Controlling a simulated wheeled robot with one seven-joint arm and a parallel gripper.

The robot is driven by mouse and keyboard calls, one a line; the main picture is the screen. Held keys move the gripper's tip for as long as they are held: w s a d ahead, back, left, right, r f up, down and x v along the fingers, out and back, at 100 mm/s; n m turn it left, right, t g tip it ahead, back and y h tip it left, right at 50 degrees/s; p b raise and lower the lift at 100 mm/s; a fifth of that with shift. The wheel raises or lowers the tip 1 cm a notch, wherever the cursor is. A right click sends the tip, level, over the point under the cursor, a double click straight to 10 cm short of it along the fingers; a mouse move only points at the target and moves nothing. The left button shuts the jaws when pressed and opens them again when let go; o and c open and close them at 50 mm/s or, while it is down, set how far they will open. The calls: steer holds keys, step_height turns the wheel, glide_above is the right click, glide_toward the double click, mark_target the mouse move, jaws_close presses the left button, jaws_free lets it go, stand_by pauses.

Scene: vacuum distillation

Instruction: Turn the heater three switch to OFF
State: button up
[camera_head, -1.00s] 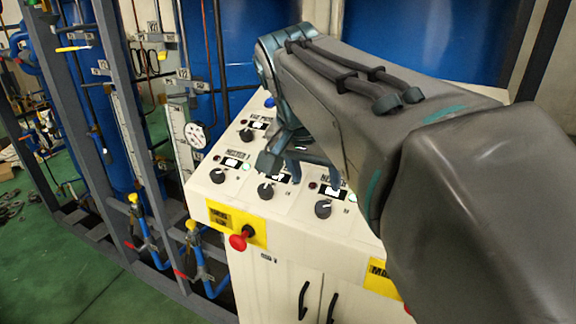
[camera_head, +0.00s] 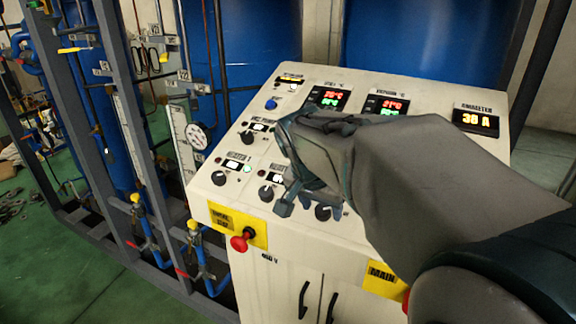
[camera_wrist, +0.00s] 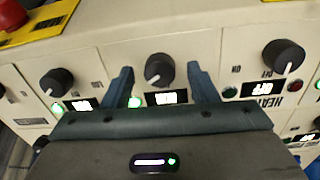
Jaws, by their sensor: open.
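A dark round knob (camera_wrist: 159,69) with a pale pointer line sits between my gripper's fingers (camera_wrist: 160,75) in the wrist view. It appears to be the heater three switch; its name is hidden. My gripper is open, one finger on either side of the knob, with no clear contact. A lit green lamp (camera_wrist: 135,102) and a white display (camera_wrist: 166,98) lie by this knob, partly hidden by my gripper. In the head view the knob (camera_head: 322,212) shows just beneath my gripper (camera_head: 312,206).
Neighbouring knobs stand close on both sides, one left (camera_wrist: 55,82) and one right (camera_wrist: 283,57) in the wrist view. The right one's display (camera_wrist: 262,89) reads OFF. A red button (camera_head: 239,243) protrudes from the panel front. Digital readouts (camera_head: 387,106) line the panel's back.

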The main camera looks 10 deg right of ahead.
steer(key=shift+w+f, duration=0.1)
steer(key=shift+f, duration=0.15)
steer(key=c, duration=1)
steer(key=shift+o, duration=0.2)
steer(key=shift+f+n+b, duration=0.1)
steer(key=shift+n+b, duration=0.4)
steer(key=shift+n, duration=0.6)
steer(key=n, duration=0.3)
steer(key=shift+n+b, duration=0.4)
steer(key=n, duration=0.5)
steer(key=shift+d+n, duration=0.1)
steer(key=shift+n, duration=0.3)
